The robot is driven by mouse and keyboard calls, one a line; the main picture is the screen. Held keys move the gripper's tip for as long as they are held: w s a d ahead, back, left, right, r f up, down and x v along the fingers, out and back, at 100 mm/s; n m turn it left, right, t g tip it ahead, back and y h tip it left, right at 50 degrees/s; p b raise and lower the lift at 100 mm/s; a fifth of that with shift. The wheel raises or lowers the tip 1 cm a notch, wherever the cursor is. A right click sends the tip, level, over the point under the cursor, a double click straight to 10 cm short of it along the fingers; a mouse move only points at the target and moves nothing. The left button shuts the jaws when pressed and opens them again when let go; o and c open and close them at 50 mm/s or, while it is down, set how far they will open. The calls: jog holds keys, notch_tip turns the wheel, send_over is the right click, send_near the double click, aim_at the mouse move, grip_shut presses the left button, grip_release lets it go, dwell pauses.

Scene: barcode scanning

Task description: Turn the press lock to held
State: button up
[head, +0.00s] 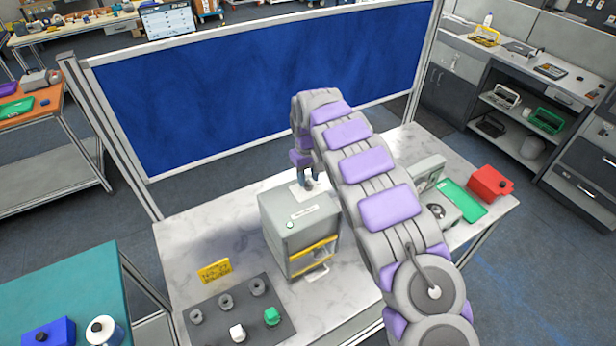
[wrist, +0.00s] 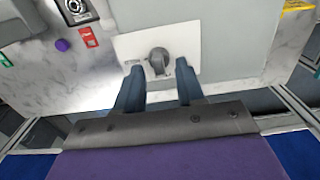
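The press is a grey box (head: 290,225) on the marble-topped table, with a yellow-edged front opening. The press lock is a dark grey round knob (wrist: 158,61) with a raised grip, on a white plate (wrist: 212,45) on the press top. Small labels flank the knob, too small to read. My gripper (wrist: 160,69) is open, with one dark blue finger on each side of the knob; I cannot tell whether they touch it. In the head view my gripper (head: 307,181) points down over the plate (head: 297,190), and the knob is mostly hidden behind it.
A dark mat (head: 268,318) with grey rings and white and green pieces lies front left, near a yellow sign (head: 214,270). Right of my arm are a green tray (head: 470,208), a red box (head: 490,183) and a partly hidden grey device (head: 430,168). A blue partition (head: 250,85) stands behind.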

jog(key=shift+f, duration=0.6)
jog(key=shift+c, duration=0.4)
grip_shut()
